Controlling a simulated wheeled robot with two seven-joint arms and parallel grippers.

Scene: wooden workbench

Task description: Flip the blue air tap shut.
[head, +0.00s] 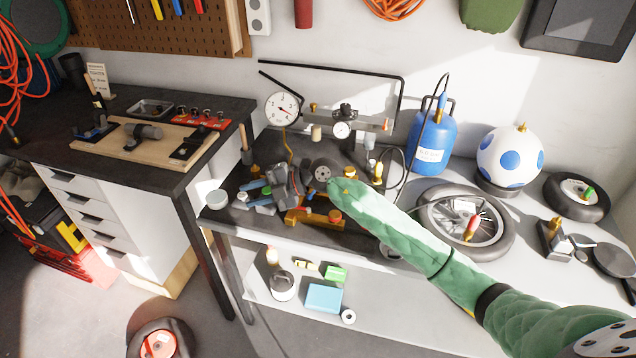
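My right arm, in a green quilted sleeve, reaches in from the right to a cluster of small fittings on the workbench. My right gripper (276,190) is dark grey and sits among these fittings. Its fingers are too small and crowded to tell open from shut. Small blue parts (254,185) show just left of the gripper, and another small blue piece (309,196) shows to its right above an orange-yellow block (314,219). I cannot tell for sure which blue part is the air tap or how its lever stands. My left gripper is out of view.
A dial gauge (283,108) and black pipe frame stand behind. A blue gas cylinder (432,142), a spotted white ball (510,156) and a spoked wheel (461,222) are to the right. A lower shelf holds a blue box (323,298).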

